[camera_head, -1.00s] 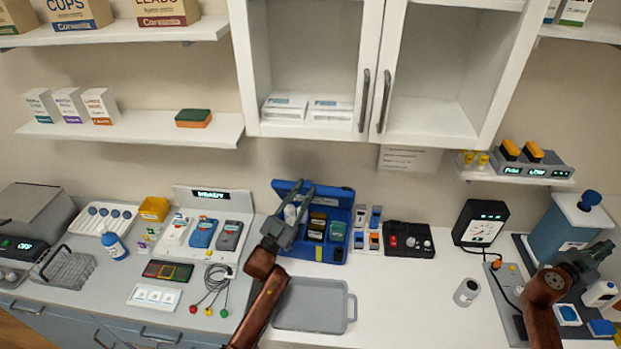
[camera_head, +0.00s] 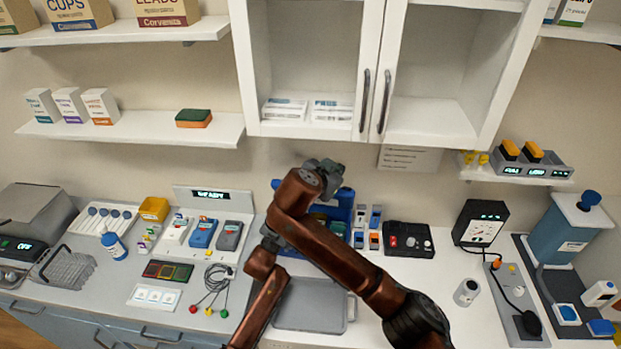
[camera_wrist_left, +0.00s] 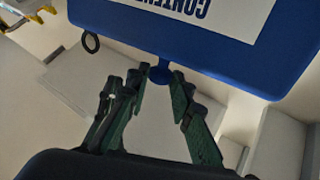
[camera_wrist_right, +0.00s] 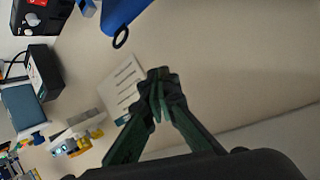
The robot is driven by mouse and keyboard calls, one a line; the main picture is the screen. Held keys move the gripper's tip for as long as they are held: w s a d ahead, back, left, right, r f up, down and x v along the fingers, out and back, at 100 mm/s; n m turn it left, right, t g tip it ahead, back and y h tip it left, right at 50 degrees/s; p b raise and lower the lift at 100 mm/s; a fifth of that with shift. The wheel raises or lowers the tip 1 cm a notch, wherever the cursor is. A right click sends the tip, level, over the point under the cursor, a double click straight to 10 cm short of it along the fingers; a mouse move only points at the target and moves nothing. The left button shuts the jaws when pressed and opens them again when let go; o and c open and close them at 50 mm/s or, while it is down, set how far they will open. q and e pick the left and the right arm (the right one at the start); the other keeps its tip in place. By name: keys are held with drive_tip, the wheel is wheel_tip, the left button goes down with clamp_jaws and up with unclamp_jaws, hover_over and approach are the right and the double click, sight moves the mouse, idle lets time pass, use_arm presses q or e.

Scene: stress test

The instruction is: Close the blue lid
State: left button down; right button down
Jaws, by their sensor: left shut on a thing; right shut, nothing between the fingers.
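The blue lid (camera_head: 277,184) stands raised at the back of the open blue case (camera_head: 283,252) in the head view, both mostly hidden behind my arms. In the left wrist view the lid (camera_wrist_left: 235,50) fills the top, with a white label. My left gripper (camera_wrist_left: 161,76) is shut on the small round blue tab (camera_wrist_left: 160,75) at the lid's edge. It is hidden in the head view. My right gripper (camera_head: 322,167) is near the lid's top in the head view. In the right wrist view its fingertips (camera_wrist_right: 158,76) are together and empty, apart from the lid's corner (camera_wrist_right: 122,12).
A grey tray (camera_head: 310,305) lies in front of the case. Small blue and orange boxes (camera_head: 374,228) and a black device (camera_head: 408,239) stand to its right. The wall cabinet (camera_head: 360,124) hangs above. The counter at right centre is partly clear.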

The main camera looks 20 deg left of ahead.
drive_tip(key=s+a+r+y, duration=0.1)
drive_tip(key=s+a+r, duration=0.1)
drive_tip(key=s+a, duration=0.4)
drive_tip(key=shift+g, duration=0.4)
drive_tip(key=x, duration=1)
drive_tip(key=shift+w+a+r, duration=0.1)
drive_tip(key=shift+w+a, duration=0.05)
drive_tip(key=shift+a, duration=0.25)
drive_tip(key=shift+s+a+f+n, duration=0.15)
drive_tip(key=shift+s+a+f, duration=0.15)
drive_tip(key=shift+s+f, duration=0.2)
drive_tip(key=shift+s+a+f+n, duration=0.15)
drive_tip(key=shift+s+a+f, duration=0.15)
drive_tip(key=shift+s+f, duration=0.2)
drive_tip(key=shift+s+a+f, duration=0.15)
drive_tip(key=shift+s+f, duration=0.15)
drive_tip(key=shift+s, duration=0.05)
